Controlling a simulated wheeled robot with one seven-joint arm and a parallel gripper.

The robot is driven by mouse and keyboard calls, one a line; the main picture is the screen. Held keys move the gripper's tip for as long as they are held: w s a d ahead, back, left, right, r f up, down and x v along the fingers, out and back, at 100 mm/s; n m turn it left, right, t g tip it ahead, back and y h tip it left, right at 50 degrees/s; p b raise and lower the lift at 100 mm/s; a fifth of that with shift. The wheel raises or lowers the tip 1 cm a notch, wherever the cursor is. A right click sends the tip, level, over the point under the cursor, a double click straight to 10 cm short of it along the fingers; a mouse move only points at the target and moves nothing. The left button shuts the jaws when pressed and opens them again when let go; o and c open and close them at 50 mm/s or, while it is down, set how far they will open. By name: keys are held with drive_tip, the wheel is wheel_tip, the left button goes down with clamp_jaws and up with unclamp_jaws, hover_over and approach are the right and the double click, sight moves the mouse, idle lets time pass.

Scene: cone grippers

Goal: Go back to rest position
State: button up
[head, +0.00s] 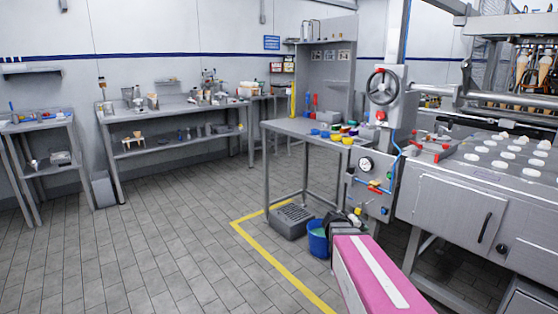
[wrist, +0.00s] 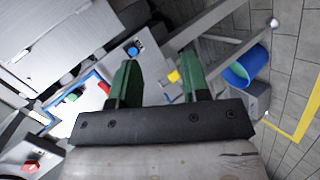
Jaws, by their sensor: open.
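My gripper (wrist: 158,78) shows in the wrist view as two dark green fingers on a black mount. The fingers stand well apart and nothing is between them. The blue bucket (wrist: 245,66) is to the right of the fingers, on the tiled floor. In the head view I cannot clearly make out the fingers.
The metal machine (head: 455,205) with white pieces on top fills the right. A blue bucket (head: 318,238) and grey crate (head: 291,221) stand on the floor beside the metal table (head: 293,127). A yellow line (head: 265,252) marks the floor. The tiled floor at left is clear.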

drive_tip(key=s+a+f+m+g+y, duration=0.3)
drive_tip(key=s+a+f+g+y, duration=0.2)
drive_tip(key=s+a, duration=0.9)
wheel_tip(320, 180, down, 3)
drive_tip(key=a+y, duration=0.1)
drive_tip(key=y, duration=0.4)
drive_tip(key=shift+s+y, duration=0.25)
drive_tip(key=shift+y, duration=0.05)
drive_tip(key=shift+d, duration=0.15)
